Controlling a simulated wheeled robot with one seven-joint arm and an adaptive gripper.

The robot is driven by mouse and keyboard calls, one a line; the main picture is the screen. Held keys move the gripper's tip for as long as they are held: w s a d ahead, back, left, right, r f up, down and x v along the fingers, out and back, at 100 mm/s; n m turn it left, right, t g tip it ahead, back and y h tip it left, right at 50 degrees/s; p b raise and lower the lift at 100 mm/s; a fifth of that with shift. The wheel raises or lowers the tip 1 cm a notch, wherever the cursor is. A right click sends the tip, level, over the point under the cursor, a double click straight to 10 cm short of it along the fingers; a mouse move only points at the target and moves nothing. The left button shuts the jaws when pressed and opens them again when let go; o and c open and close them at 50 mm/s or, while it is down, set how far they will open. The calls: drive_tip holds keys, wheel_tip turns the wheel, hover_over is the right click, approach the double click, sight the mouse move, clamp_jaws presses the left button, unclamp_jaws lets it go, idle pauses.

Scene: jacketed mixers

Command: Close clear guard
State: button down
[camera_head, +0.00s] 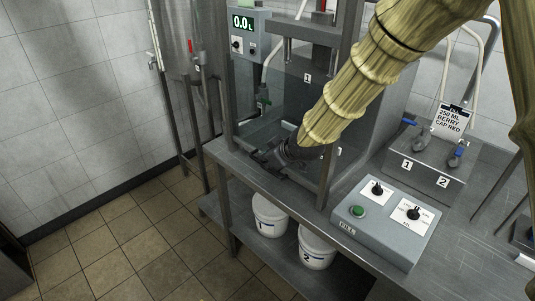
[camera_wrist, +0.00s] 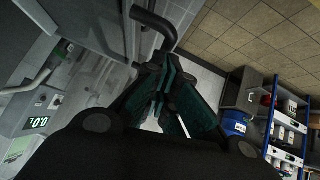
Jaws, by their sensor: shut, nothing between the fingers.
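The clear guard seems to be the bluish see-through panel (camera_head: 290,98) in the steel frame of the filling station in the head view. I cannot tell how far it is open. My gripper (camera_head: 268,158) is low at the front of this frame, above the bench edge, partly hidden by its own wrist. In the wrist view my gripper (camera_wrist: 160,98) has its fingers together with nothing between them. A dark curved handle (camera_wrist: 156,24) rises just beyond the fingertips, beside a grey frame edge. Contact with it cannot be made out.
A control box (camera_head: 385,220) with a green button stands on the bench at right. Behind it are two numbered valves (camera_head: 430,155) and a label card. Two white buckets (camera_head: 270,215) stand on the lower shelf. The tiled floor at left is clear.

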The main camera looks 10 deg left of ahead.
drive_tip(key=shift+s+f, duration=0.1)
drive_tip(key=shift+f, duration=0.5)
drive_tip(key=shift+d+f, duration=0.1)
drive_tip(key=shift+s, duration=0.1)
